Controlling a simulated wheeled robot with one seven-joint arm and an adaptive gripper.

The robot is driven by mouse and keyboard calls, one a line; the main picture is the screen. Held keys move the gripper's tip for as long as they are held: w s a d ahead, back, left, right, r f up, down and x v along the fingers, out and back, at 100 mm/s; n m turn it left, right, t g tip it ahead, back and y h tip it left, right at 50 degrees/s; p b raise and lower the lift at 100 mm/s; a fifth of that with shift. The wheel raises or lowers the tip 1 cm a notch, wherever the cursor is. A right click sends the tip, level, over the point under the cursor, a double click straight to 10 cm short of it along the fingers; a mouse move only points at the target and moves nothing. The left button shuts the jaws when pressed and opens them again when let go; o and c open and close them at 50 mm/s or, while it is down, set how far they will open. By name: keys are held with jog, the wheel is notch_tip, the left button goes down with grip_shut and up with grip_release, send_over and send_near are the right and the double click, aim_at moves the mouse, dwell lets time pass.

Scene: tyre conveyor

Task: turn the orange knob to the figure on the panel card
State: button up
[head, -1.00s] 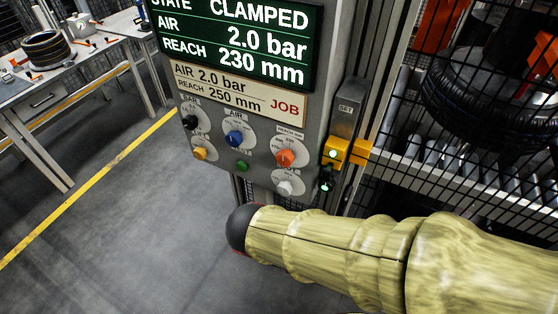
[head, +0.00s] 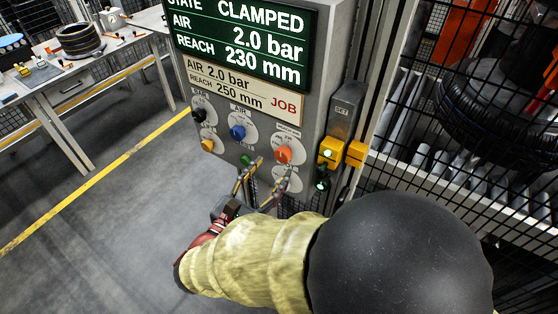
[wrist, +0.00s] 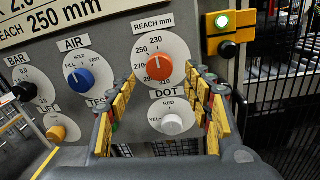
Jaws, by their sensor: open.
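The orange knob (head: 283,155) is on the panel's REACH mm dial, and it also shows in the wrist view (wrist: 160,67). Its pale mark points up towards 230. The 250 figure is to the upper left of the knob. The panel card (head: 225,84) reads AIR 2.0 bar, REACH 250 mm, JOB. The screen (head: 245,40) reads CLAMPED, 2.0 bar, 230 mm. My gripper (head: 267,170) is open and empty, just below the knob in the head view. In the wrist view its fingers (wrist: 165,78) stand either side of the knob's lower part, seemingly short of it.
A blue AIR knob (wrist: 80,76) is left of the orange one, and a white DOT knob (wrist: 171,124) is below it. A yellow SET block with a lit green lamp (wrist: 221,20) is at the right. Wire mesh (head: 470,120) fences the conveyor. A table (head: 60,70) stands at far left.

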aim_at(281, 157)
jog(key=shift+b+x, duration=0.5)
jog(key=shift+x, duration=2.1)
jog(key=shift+c, duration=1.3)
jog(key=c, duration=0.9)
